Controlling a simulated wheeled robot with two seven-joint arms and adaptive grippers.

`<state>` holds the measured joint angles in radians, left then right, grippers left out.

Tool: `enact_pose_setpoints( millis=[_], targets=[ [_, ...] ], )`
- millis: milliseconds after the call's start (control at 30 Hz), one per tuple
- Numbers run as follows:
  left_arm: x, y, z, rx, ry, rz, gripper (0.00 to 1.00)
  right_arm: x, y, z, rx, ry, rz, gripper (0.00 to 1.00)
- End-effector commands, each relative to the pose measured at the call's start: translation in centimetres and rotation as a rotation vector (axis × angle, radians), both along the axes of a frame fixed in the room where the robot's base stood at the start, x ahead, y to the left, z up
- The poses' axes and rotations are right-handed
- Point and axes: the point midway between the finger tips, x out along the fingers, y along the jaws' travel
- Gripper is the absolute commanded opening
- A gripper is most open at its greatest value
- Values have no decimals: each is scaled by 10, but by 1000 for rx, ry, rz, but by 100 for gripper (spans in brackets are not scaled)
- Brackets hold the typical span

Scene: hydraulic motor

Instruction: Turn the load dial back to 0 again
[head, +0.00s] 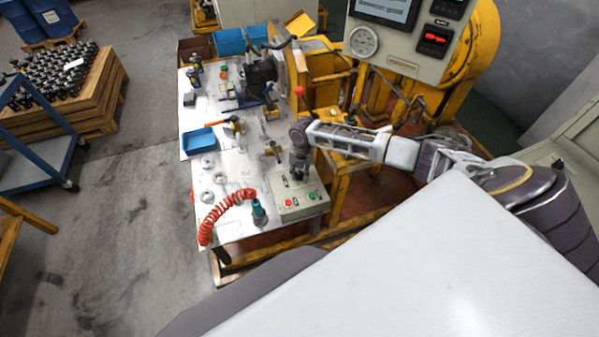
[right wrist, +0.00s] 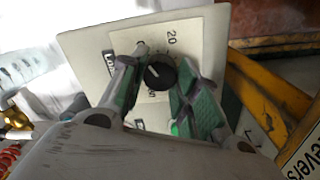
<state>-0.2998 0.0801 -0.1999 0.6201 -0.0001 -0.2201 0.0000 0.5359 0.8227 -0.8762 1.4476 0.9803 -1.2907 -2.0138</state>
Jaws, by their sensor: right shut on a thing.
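The load dial (right wrist: 160,73) is a black round knob with a white pointer mark on a pale panel, seen in the right wrist view. The mark points to the upper left in that picture. A printed "20" shows above the knob; the rest of the scale is partly hidden by the fingers. My right gripper (right wrist: 156,77) has its green-padded fingers on both sides of the knob, shut on it. In the head view my right gripper (head: 300,168) points down over the control box (head: 301,207) and hides the dial. My left gripper is not in view.
The box bears red and green buttons at its near side. A teal tool (head: 259,212) with a red coiled hose (head: 222,212) stands left of it. A blue tray (head: 199,141) lies farther back on the bench. A gauge panel (head: 401,45) stands behind.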

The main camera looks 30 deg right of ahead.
Motion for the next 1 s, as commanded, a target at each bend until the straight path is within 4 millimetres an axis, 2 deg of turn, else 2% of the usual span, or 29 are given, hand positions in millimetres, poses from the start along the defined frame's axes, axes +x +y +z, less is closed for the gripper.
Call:
enact_pose_setpoints(
  millis=[67, 100, 267, 733, 1000],
  targets=[
    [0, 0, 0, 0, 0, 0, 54, -1, 1, -1, 1, 3, 1, 7],
    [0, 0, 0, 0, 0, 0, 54, -1, 1, -1, 1, 3, 1, 32],
    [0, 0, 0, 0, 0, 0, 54, -1, 1, -1, 1, 3, 0, 53],
    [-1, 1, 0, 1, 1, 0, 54, 0, 0, 3, 0, 0, -1, 54],
    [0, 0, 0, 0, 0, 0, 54, -1, -1, 27, 0, -1, 0, 54]
  ],
)
